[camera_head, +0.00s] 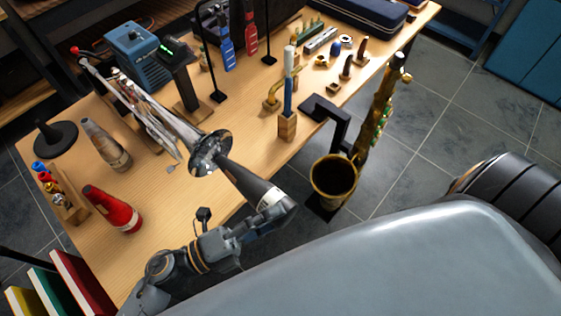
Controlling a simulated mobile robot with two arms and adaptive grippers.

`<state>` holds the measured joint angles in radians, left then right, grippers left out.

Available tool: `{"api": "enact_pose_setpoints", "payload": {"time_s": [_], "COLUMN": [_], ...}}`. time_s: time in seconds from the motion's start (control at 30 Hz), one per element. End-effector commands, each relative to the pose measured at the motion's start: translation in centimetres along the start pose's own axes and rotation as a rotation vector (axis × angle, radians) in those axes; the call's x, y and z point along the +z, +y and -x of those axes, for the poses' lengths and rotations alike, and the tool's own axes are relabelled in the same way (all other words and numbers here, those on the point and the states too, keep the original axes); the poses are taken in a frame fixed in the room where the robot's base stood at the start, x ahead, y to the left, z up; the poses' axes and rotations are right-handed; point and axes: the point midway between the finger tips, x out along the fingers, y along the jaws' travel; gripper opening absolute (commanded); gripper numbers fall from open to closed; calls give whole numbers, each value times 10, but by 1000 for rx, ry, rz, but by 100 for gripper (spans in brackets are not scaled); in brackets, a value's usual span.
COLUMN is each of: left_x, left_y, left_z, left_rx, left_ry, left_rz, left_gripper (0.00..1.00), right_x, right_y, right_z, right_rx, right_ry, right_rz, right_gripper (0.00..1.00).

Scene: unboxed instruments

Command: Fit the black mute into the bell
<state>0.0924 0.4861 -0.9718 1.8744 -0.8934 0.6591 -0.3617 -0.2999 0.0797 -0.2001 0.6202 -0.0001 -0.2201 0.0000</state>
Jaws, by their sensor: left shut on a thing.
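The silver brass instrument lies on the table with its flared bell (211,152) facing toward the front right. The black mute (246,182) is a dark cone with a pale band near its wide end. Its narrow end overlaps the bell mouth in the picture; I cannot tell how far it sits inside. My left gripper (273,214) is shut on the mute near its wide end, at the table's front edge. The fingers are partly hidden behind the mute. My right gripper is not in view.
A saxophone (370,115) on a stand is at the right. Small items and a blue case (362,12) fill the back.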

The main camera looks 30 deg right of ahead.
Motion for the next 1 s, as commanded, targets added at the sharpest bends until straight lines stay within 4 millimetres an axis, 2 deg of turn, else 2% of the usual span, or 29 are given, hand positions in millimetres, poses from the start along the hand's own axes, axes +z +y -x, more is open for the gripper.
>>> {"api": "enact_pose_setpoints", "payload": {"time_s": [1.0], "left_x": [67], "left_y": [1], "left_z": [28], "left_rx": [1], "left_ry": [0], "left_rz": [-2], "left_gripper": [21], "right_x": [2], "right_y": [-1], "right_z": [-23], "right_rx": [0], "right_ry": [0], "right_rz": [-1], "right_gripper": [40]}}
